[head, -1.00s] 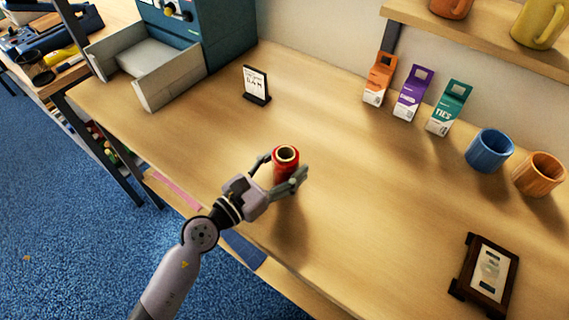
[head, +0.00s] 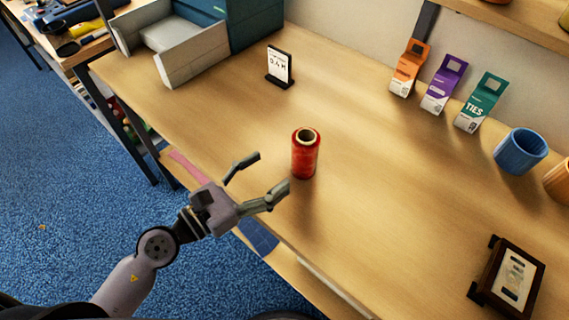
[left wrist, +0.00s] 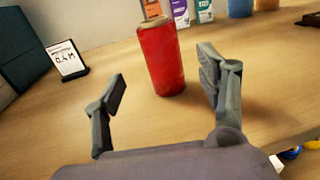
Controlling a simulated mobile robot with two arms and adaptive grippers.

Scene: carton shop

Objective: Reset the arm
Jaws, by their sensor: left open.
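My left gripper (head: 259,176) is open and empty at the front edge of the wooden table (head: 370,215). A red spool (head: 305,158) stands upright on the table just beyond its fingers, apart from them. In the left wrist view the spool (left wrist: 161,60) stands beyond the two spread fingers (left wrist: 165,88), with clear table between. My right gripper is not in view.
A small sign (head: 280,67) stands behind the spool, near a grey tray-like machine (head: 190,50). Orange (head: 408,68), purple (head: 442,85) and teal (head: 481,103) cartons stand along the wall. A blue cup (head: 520,151) and a dark frame (head: 508,280) are at the right.

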